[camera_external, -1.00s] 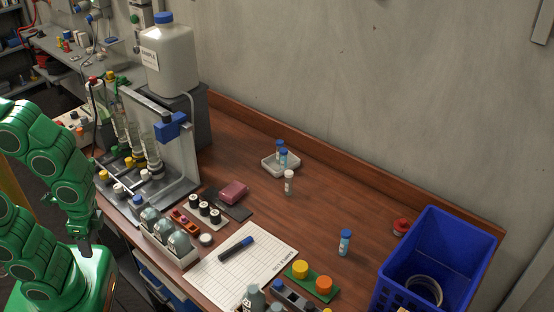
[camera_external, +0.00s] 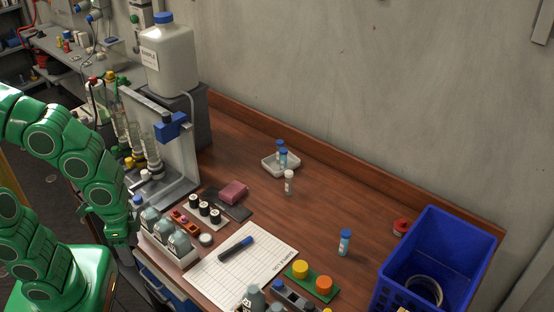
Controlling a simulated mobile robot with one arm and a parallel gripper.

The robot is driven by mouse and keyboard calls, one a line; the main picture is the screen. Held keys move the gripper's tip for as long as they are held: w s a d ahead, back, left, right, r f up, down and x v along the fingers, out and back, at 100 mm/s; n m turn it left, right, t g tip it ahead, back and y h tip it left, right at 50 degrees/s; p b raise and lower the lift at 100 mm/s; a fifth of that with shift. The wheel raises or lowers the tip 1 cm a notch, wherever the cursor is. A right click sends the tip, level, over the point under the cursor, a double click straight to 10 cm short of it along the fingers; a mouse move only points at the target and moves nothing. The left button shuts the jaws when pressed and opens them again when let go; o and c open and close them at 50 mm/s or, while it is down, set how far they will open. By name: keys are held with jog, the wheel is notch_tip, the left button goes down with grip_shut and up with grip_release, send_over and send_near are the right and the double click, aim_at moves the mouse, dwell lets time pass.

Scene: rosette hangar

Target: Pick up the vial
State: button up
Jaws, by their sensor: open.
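Several small vials stand on the wooden bench. A white-capped vial (camera_external: 289,182) stands upright just in front of a small white tray (camera_external: 270,168). Another blue-capped vial (camera_external: 345,242) stands alone, left of the blue crate. I cannot tell which vial is meant. My gripper (camera_external: 124,247) is at the left front edge of the bench, beside the rack of grey-capped bottles, far from all these vials. It is open, and nothing shows in it; its fingers are small and hard to make out.
A blue crate (camera_external: 433,263) stands at the right. A bottle rack (camera_external: 167,246), a clipboard sheet (camera_external: 243,265) with a marker, and a green holder (camera_external: 311,282) fill the front. A sample stand (camera_external: 178,158) is at the left. The middle of the bench is clear.

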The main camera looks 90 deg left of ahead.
aim_at(286, 179)
jog(key=w+a+f+n+t+y, duration=0.15)
jog(key=w+a, duration=0.25)
jog(key=w, duration=0.6)
jog(key=w+a+f+n+t, duration=0.1)
jog(key=w+a+f+t, duration=0.2)
jog(key=w, duration=0.6)
jog(key=w+a+f+n+t+y, duration=0.15)
jog(key=w+a, duration=0.25)
jog(key=w, duration=0.6)
jog(key=w+a+f+n+t+y, duration=0.1)
jog(key=w+a+f+y, duration=0.1)
jog(key=a, duration=0.6)
jog(key=w+a+f+n+t+y, duration=0.1)
jog(key=w+a+f+y, duration=0.2)
jog(key=a, duration=0.6)
jog(key=w+a+f+n+t+y, duration=0.1)
jog(key=w+a+f, duration=0.3)
jog(key=a, duration=0.4)
jog(key=shift+w+a+n+t+y, duration=0.15)
jog(key=shift+w+n+t+y, duration=0.4)
jog(key=shift+y, duration=0.25)
jog(key=shift+s+a+f+y, duration=0.1)
jog(key=shift+a+y, duration=0.2)
jog(key=shift+a, duration=0.2)
jog(key=shift+a+f, duration=0.1)
jog(key=shift+a, duration=0.05)
jog(key=shift+x, duration=0.95)
jog(key=shift+w+a, duration=0.65)
jog(key=shift+w, duration=0.15)
jog(key=shift+x, duration=1.75)
